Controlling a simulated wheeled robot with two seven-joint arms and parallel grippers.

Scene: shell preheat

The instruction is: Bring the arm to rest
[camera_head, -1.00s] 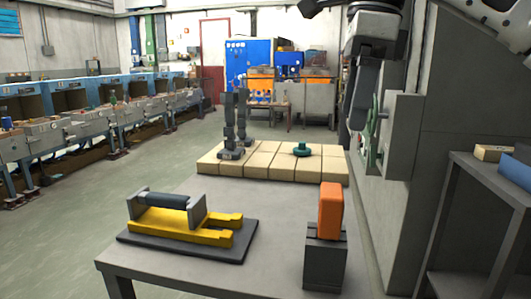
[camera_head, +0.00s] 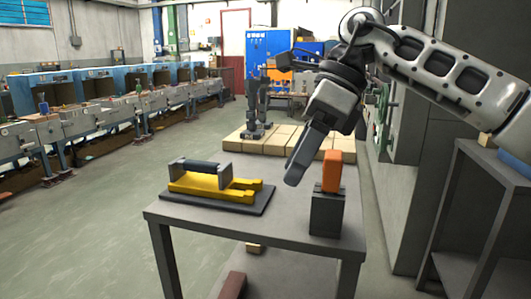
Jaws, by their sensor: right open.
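My right arm (camera_head: 440,75) reaches in from the upper right. Its gripper (camera_head: 294,178) hangs tilted down and to the left over the grey table (camera_head: 300,225). I see it nearly edge-on, open, with nothing visible held in it. In the picture its tip lies left of the orange block (camera_head: 332,170) and above the table's middle; I cannot tell its exact height. The orange block stands upright on a dark grey stand (camera_head: 327,215). My left gripper is not in view.
A yellow forked tool (camera_head: 195,185) with a dark roller lies on a dark pad at the left. Tan blocks (camera_head: 255,140) cover the table's far end, with a grey two-pronged piece (camera_head: 257,105) on them. A grey shelf (camera_head: 490,165) stands at right. Floor at left is clear.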

